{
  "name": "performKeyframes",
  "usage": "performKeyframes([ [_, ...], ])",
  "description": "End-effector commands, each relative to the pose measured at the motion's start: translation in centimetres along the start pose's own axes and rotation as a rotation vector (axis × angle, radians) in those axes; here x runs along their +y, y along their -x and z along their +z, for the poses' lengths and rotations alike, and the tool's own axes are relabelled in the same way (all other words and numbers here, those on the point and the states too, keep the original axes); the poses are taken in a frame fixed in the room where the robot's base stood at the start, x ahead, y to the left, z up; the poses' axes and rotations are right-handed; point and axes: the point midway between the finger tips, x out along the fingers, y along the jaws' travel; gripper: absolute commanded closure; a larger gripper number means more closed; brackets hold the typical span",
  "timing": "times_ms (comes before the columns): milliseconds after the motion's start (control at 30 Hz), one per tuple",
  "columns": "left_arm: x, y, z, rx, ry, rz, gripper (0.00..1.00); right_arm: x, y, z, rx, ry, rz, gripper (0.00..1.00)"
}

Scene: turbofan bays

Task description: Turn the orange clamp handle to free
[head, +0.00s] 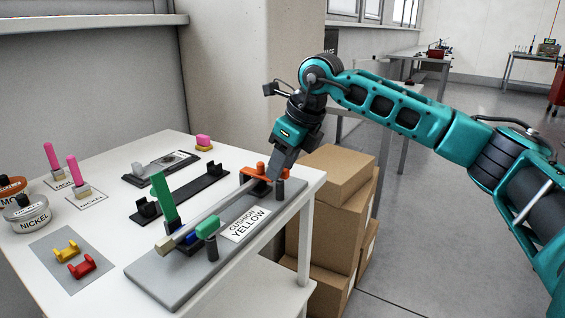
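The orange clamp handle (249,173) is at the back right end of a grey fixture plate (165,284) on the white table. A long pale tube (205,216) lies along the plate and runs to the clamp. My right gripper (271,176) points down at the handle, with its fingertips at or against the orange part. The gripper covers part of the handle, and I cannot tell whether the fingers are closed on it. My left gripper is out of view.
A card reading CUSHION YELLOW (245,224) lies on the plate. A green upright piece (163,199) stands at its left. Pink-handled tools (76,172), tins (27,213) and yellow and red clips (81,264) are further left. Cardboard boxes (335,210) are stacked beside the table's right edge.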

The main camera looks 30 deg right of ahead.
Motion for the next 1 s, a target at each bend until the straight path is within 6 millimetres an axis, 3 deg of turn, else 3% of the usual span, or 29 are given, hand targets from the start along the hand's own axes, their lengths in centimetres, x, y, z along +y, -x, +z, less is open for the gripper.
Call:
performKeyframes([
  [400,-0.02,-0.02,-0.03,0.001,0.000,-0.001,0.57,0.02,0.02,0.00,0.000,0.000,0.001,1.00],
  [1000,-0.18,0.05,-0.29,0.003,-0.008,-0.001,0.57,0.17,0.01,0.03,0.001,-0.108,-0.044,1.00],
])
